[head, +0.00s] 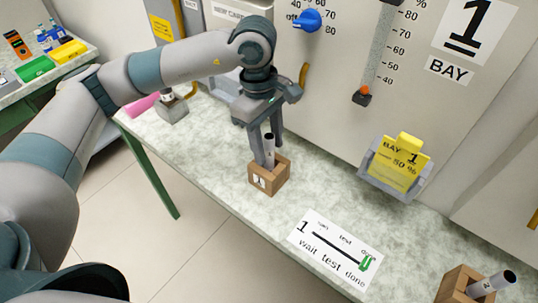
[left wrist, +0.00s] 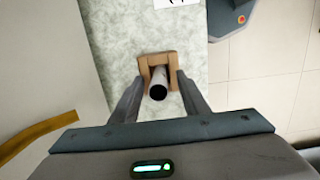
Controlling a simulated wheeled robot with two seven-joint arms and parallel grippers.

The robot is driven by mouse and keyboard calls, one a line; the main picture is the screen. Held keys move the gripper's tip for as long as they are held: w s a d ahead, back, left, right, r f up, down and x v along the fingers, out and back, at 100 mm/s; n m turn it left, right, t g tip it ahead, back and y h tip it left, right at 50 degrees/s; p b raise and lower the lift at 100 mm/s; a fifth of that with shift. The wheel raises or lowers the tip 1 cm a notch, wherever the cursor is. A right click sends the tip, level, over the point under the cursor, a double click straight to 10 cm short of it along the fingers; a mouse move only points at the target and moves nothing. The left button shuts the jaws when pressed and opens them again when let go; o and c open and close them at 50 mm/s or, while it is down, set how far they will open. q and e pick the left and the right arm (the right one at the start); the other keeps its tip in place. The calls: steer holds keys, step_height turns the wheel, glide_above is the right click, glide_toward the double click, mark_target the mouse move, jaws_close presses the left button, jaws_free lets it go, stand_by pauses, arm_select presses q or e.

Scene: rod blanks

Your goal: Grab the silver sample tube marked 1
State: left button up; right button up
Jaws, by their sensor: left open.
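A silver tube (head: 269,146) with a dark open top stands in a small wooden block (head: 282,176) on the bench. The block has a white label with dark marks on its front; I cannot read it surely. My left gripper (head: 266,149) points down over the block, its fingers open on either side of the tube. In the left wrist view the tube (left wrist: 158,91) shows between the open fingers (left wrist: 160,98), with a gap on both sides, and the block (left wrist: 145,72) lies behind it. A second silver tube (head: 494,283) leans in another wooden block (head: 456,286) at the lower right.
A white card (head: 318,232) reading "wait test done" with a green marker lies on the bench (head: 225,152). Bench space between block and card is clear.

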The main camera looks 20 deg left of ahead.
mark_target(271, 154)
arm_select(q)
steer(key=shift+d+f+p, duration=0.25)
steer(key=shift+f+p, duration=0.15)
steer(key=shift+f, duration=1.15)
arm_select(e)
steer(key=shift+s+d+r, duration=0.45)
steer(key=shift+d+r, duration=0.15)
steer(key=shift+r, duration=0.1)
arm_select(q)
jaws_close()
arm_select(e)
steer(key=shift+s+a, duration=0.3)
